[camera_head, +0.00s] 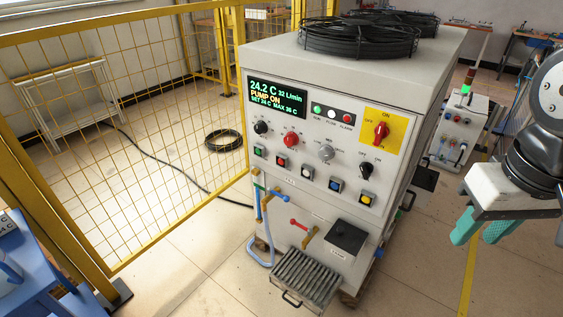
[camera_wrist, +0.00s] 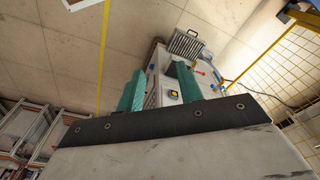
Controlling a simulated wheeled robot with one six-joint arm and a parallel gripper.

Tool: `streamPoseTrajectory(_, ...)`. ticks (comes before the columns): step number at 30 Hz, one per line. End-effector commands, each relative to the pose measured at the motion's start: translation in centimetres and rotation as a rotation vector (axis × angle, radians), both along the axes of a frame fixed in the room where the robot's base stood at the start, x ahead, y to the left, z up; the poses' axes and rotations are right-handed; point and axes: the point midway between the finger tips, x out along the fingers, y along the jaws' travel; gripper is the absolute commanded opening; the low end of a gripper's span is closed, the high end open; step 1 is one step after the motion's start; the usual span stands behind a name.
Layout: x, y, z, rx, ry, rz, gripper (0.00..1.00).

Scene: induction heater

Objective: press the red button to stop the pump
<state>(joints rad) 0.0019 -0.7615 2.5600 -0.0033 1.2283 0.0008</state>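The red button (camera_head: 282,161) is in the row of square-framed buttons on the front of the white pump cabinet (camera_head: 325,120). It sits between the green button (camera_head: 259,150) and the white button (camera_head: 307,172). The display (camera_head: 276,96) above reads PUMP ON. My gripper (camera_head: 477,236) has teal fingers. It is open and empty, to the right of the cabinet and well apart from the button. In the wrist view the fingers (camera_wrist: 158,72) stand apart, with part of the cabinet front beyond them; I cannot make out the red button there.
A red knob (camera_head: 291,140) and a red rotary switch on a yellow plate (camera_head: 381,132) are also on the panel. A metal tray (camera_head: 306,280) juts out low in front. A yellow mesh fence (camera_head: 130,120) stands left. Floor in front of the cabinet is clear.

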Motion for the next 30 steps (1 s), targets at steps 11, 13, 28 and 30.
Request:
streamPoseTrajectory(11, 0.00, 0.00, 0.00, 0.000, 0.000, 0.000, 0.36)
streamPoseTrajectory(13, 0.00, 0.00, 0.00, 0.000, 0.000, 0.000, 0.17)
streamPoseTrajectory(28, 0.00, 0.00, 0.00, 0.000, 0.000, 0.000, 0.00)
streamPoseTrajectory(30, 0.00, 0.00, 0.00, 0.000, 0.000, 0.000, 0.00)
